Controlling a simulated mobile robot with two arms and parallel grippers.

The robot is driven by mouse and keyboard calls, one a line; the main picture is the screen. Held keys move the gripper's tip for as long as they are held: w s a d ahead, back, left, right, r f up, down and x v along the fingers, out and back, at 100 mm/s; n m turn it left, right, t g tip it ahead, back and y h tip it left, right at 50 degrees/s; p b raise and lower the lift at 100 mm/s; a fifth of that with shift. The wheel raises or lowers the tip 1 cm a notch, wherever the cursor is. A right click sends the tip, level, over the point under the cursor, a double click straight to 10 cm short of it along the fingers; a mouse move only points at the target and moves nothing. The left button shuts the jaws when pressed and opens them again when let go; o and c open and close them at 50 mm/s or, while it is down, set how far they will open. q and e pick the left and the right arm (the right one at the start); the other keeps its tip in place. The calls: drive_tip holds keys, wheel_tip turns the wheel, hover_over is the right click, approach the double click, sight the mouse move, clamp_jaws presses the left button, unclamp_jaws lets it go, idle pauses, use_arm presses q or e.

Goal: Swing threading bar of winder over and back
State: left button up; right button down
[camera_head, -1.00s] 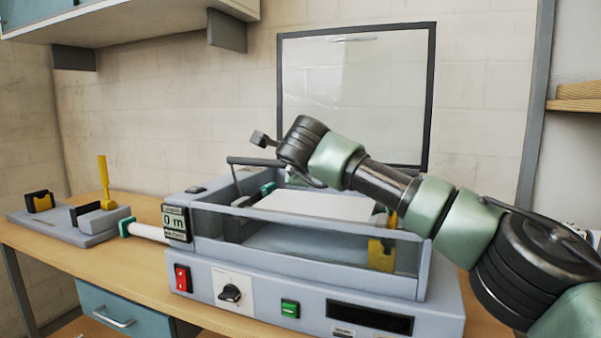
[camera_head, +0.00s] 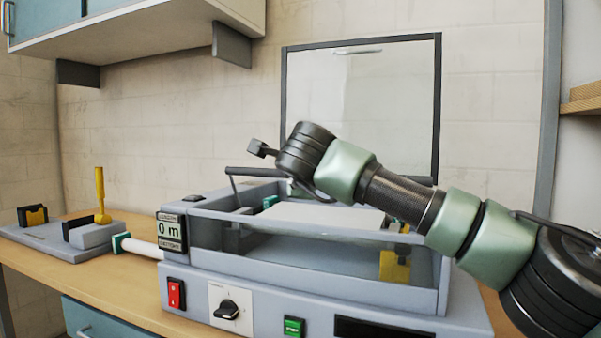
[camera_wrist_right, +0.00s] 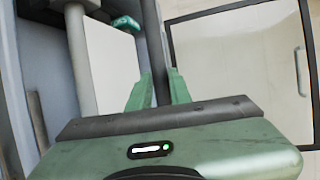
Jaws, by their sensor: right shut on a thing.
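The roll laminator (camera_head: 325,275) stands on the bench with its clear-sided top frame. The dark threading bar (camera_head: 255,172) lies nearly level above the back left of this frame, with a thin arm going down from its left end. My right arm reaches over the machine from the right. In the right wrist view, the green fingers of my right gripper (camera_wrist_right: 158,90) are shut around the dark bar (camera_wrist_right: 150,35). In the head view, the wrist hides the fingers and the bar's right part. My left gripper is not in view.
A grey stand (camera_head: 85,237) with a yellow lever (camera_head: 100,193) sits left of the laminator, near a white roller (camera_head: 142,247). A dark-framed panel (camera_head: 362,105) stands behind. A shelf (camera_head: 140,30) hangs at upper left. The wooden bench top (camera_head: 90,268) is clear at front left.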

drive_tip(key=c, duration=1.3)
unclamp_jaws()
drive_tip(key=shift+w+d+f+g, duration=0.15)
drive_tip(key=shift+w+d+f, duration=0.05)
drive_tip(key=shift+f, duration=0.35)
drive_tip(key=shift+w+d+f+g, duration=0.15)
drive_tip(key=shift+w+d+f, duration=0.05)
drive_tip(key=shift+f, duration=0.3)
drive_tip(key=shift+w+f, duration=0.2)
drive_tip(key=shift+w, duration=0.1)
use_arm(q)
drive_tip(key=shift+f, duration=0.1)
use_arm(e)
drive_tip(key=shift+s+r, duration=0.1)
drive_tip(key=shift+s, duration=0.15)
drive_tip(key=shift+s+a+r, duration=0.1)
drive_tip(key=shift+s, duration=0.2)
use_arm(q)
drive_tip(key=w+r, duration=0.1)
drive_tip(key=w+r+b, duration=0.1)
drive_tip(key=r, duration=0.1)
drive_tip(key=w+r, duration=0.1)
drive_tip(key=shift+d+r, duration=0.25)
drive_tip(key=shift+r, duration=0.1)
use_arm(e)
drive_tip(key=v, duration=0.7)
drive_tip(key=shift+r, duration=0.35)
drive_tip(key=shift+s, duration=0.15)
